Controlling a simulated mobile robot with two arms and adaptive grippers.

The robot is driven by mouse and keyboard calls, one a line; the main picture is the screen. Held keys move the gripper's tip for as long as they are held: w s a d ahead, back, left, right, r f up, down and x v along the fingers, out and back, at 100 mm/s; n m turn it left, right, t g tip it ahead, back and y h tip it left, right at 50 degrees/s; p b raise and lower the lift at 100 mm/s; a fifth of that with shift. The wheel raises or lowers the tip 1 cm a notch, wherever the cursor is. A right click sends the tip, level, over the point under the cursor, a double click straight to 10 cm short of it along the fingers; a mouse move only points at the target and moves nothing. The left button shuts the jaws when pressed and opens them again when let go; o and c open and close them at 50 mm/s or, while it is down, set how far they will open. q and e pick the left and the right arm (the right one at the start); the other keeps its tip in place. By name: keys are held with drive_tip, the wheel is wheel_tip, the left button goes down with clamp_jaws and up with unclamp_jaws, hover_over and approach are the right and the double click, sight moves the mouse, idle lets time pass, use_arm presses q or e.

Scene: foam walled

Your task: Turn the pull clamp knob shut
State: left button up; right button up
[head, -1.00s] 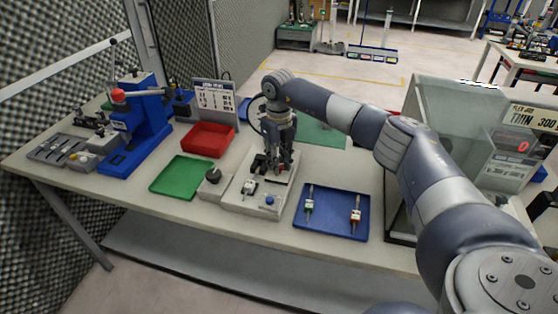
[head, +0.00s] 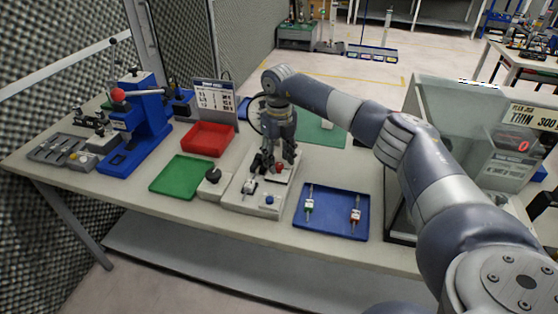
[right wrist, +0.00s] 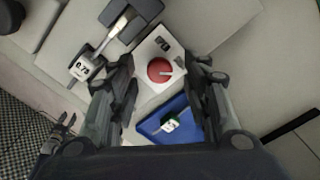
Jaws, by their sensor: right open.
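The red round knob (right wrist: 157,67) shows in the right wrist view, with a pale line mark on it. It sits on a white printed plate (right wrist: 146,80) of the grey fixture (head: 235,198). My right gripper (head: 275,163) points down over this fixture in the head view. In the right wrist view the right gripper (right wrist: 160,63) is open, with one finger on each side of the knob and a gap to both. Whether the fingertips are down at the knob's height I cannot tell.
A white-tagged tool (right wrist: 84,68) lies on the fixture beside the knob. A blue tray (head: 322,225) with two tagged tools is to the right. A green tray (head: 180,177), red bin (head: 207,138) and blue press (head: 150,125) stand left. A clear-walled machine (head: 450,120) is at right.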

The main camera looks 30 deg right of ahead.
sight(279, 164)
wheel_tip(279, 164, up, 11)
idle(0.3)
idle(0.5)
